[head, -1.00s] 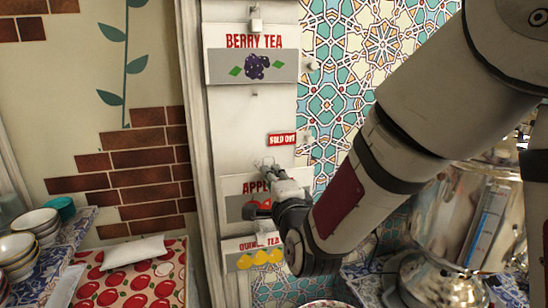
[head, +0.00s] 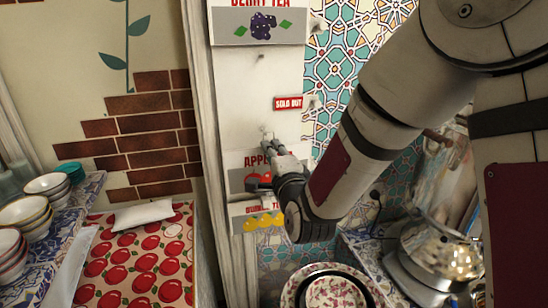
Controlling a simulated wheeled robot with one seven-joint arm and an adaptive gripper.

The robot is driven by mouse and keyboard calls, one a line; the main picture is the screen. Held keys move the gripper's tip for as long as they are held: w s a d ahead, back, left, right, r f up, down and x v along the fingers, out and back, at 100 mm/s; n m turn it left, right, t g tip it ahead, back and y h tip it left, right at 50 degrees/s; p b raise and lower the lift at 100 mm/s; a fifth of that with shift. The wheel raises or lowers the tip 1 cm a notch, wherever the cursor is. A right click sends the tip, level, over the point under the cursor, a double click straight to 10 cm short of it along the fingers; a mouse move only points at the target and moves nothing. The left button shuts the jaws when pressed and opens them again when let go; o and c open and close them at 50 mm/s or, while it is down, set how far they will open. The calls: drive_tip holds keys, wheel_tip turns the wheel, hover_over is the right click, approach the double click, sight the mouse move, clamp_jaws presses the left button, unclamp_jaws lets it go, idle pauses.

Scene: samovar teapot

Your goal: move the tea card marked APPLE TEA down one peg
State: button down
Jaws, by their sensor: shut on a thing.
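The APPLE TEA card (head: 236,180), white and grey with a red apple picture, is on the white board's lower part. My gripper (head: 263,162) is shut on its right side and covers part of its lettering and picture. The QUINCE TEA card (head: 238,224), with yellow fruit, hangs just below. The upper card's lower edge is close to it, and the quince lettering is partly obscured. The BERRY TEA card (head: 232,28) hangs at the top. A bare peg (head: 258,90) shows between the berry and apple cards. Whether the apple card touches the board or a peg cannot be told.
A small red SOLD OUT sign (head: 288,103) is on the board's right edge. Stacked bowls (head: 38,212) are at left.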

drive_tip(key=shift+f+b+x, duration=0.2)
drive_tip(key=shift+b+x, duration=0.25)
drive_tip(key=shift+x, duration=0.5)
drive_tip(key=shift+f+b+x, duration=0.2)
drive_tip(key=shift+b+x, duration=0.25)
drive_tip(key=shift+x, duration=0.45)
drive_tip(key=shift+f+b+x, duration=0.25)
drive_tip(key=shift+b+x, duration=0.2)
drive_tip(key=shift+x, duration=0.5)
drive_tip(key=shift+f, duration=0.1)
drive_tip(key=c, duration=1.3)
unclamp_jaws()
